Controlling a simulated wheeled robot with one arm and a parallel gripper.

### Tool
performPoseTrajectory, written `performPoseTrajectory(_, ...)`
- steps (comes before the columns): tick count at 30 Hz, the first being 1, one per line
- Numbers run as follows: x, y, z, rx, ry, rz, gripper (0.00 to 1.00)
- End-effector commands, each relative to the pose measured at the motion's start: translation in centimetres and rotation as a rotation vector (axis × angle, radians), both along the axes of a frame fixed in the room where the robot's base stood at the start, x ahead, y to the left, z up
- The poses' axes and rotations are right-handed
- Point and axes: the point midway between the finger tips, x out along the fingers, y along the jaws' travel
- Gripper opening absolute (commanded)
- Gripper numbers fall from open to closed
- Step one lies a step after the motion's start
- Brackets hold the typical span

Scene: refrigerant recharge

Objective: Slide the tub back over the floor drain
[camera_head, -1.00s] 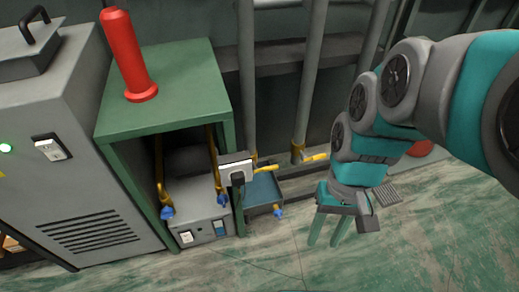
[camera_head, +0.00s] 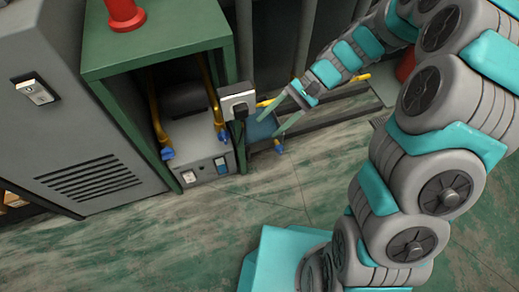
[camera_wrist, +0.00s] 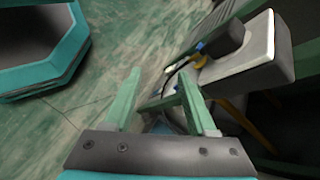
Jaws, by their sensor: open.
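The blue tub (camera_head: 258,132) sits on the floor beside the green cabinet's right leg, partly hidden by my gripper. My gripper (camera_head: 267,127) is open, its two green fingers reaching down and left over the tub. In the wrist view my gripper (camera_wrist: 160,85) has the fingers spread, with a bit of blue tub (camera_wrist: 163,124) showing between them. I cannot tell whether the fingers touch it. The floor drain is mostly or wholly hidden behind my arm at the right.
The green cabinet (camera_head: 160,45) holds a grey unit (camera_head: 205,170) with yellow, blue-ended valves. A socket box with a black plug (camera_head: 238,100) juts out close to my gripper. The floor (camera_head: 300,165) in front is clear.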

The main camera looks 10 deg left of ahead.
Motion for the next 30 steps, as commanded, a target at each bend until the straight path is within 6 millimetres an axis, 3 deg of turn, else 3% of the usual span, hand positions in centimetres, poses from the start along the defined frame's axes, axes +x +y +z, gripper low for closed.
performPoseTrajectory(8, 3.8, 2.2, -5.9, 0.044, 0.153, -0.141, 0.57)
performPoseTrajectory(15, 6.9, 3.1, -12.6, 0.055, 0.293, -0.292, 0.57)
performPoseTrajectory(24, 9.1, 2.3, -22.3, 0.024, 0.445, -0.483, 0.57)
performPoseTrajectory(30, 9.5, 1.3, -26.6, 0.001, 0.498, -0.564, 0.57)
